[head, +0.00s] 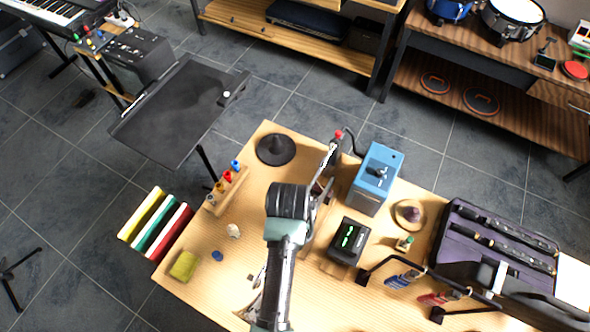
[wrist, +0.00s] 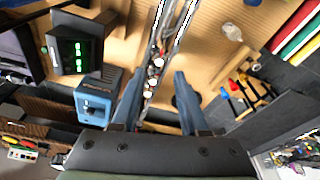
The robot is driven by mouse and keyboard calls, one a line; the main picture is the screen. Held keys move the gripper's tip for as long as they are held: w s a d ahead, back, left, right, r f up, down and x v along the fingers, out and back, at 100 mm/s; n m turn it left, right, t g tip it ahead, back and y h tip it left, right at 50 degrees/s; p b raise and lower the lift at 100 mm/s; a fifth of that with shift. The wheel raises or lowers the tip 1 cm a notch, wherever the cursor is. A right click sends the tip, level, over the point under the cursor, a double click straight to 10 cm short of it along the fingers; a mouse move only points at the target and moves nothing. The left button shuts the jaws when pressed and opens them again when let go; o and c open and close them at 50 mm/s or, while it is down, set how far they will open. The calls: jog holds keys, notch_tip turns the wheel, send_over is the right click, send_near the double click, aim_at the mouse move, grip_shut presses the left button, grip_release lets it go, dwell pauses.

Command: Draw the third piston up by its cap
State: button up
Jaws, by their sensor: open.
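A long shiny metal instrument (wrist: 165,35) runs down the wrist view between my fingers. Small round whitish and reddish parts sit along it, and one pale cap-like part (wrist: 158,62) shows near my fingertips. I cannot tell for sure which part is the third piston's cap. My gripper (wrist: 158,76) is open, with a blue-grey finger on each side of the instrument; contact cannot be made out. In the head view my gripper (head: 290,200) hangs over the middle of the table and hides most of the instrument, whose upper end (head: 330,158) shows beside it.
A blue box (head: 376,180) and a black device with green digits (head: 348,240) stand right of my gripper. A wooden rack (head: 228,190) with coloured tops is at left, a dark cone (head: 276,149) at the back. An open instrument case (head: 450,235) lies far right.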

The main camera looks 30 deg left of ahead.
jog(key=shift+w+a+f+b, duration=0.1)
jog(key=shift+w+f+b, duration=0.2)
jog(key=shift+f+b, duration=1)
jog(key=shift+w+a+f+b, duration=0.1)
jog(key=shift+w+f+b, duration=0.2)
jog(key=shift+f+b, duration=0.95)
jog(key=shift+w+f+b, duration=0.3)
jog(key=shift+f+b, duration=0.6)
jog(key=shift+f, duration=0.75)
grip_shut()
jog(key=shift+r, duration=0.25)
jog(key=shift+r+p, duration=0.35)
jog(key=shift+p, duration=0.3)
jog(key=shift+r+p, duration=0.95)
jog(key=shift+p, duration=0.15)
grip_release()
